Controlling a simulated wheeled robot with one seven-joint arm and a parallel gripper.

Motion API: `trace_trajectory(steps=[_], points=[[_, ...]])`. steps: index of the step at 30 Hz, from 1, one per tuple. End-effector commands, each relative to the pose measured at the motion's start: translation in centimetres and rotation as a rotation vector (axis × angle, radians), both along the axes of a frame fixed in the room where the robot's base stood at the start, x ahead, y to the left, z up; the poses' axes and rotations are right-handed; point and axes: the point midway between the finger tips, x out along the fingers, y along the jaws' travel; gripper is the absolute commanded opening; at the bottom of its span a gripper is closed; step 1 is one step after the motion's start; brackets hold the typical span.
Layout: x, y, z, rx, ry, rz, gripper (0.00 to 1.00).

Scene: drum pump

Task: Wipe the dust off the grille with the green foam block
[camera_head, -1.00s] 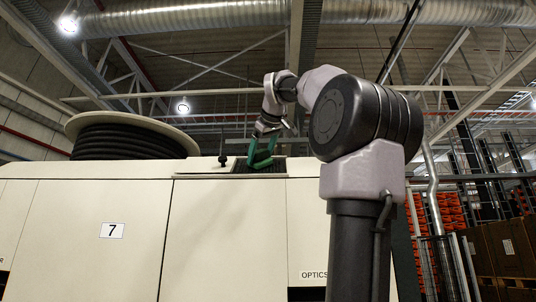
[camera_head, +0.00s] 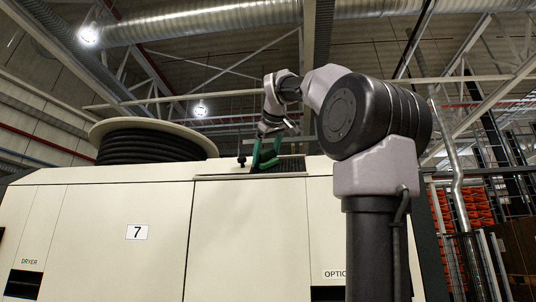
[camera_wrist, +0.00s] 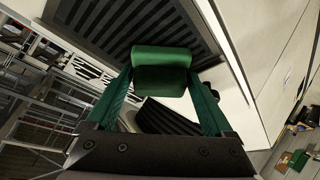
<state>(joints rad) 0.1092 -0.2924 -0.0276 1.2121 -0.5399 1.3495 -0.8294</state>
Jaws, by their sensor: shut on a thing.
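My gripper (camera_head: 265,155) has green fingers and is at the top of the cream machine, by the left part of the grille in the head view. In the wrist view my gripper (camera_wrist: 161,80) is shut on the green foam block (camera_wrist: 162,56), held between its fingertips. The dark slotted grille (camera_wrist: 125,25) lies beyond the block in the wrist view, and the block covers part of it. The grille also shows as a dark strip in the head view (camera_head: 292,165). I cannot tell whether the block touches the grille. No dust can be made out clearly.
A cable reel (camera_head: 152,142) with black coils stands on the machine (camera_head: 250,230), left of the grille. A small black knob (camera_head: 241,161) stands just left of my gripper. Ducts and beams run overhead. Shelving with orange items (camera_head: 475,205) is at the right.

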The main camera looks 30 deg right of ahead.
Motion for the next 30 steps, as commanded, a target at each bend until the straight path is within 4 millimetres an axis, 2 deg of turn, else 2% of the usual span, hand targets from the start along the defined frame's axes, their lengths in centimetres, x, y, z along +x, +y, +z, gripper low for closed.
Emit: trace_trajectory(steps=[5,18,30], points=[[-0.4,0.8,0.8,0.002,-0.002,0.009,0.06],[-3.0,2.4,3.8,0.001,-0.002,0.005,0.06],[-3.4,2.6,4.2,0.001,0.0,0.004,0.06]])
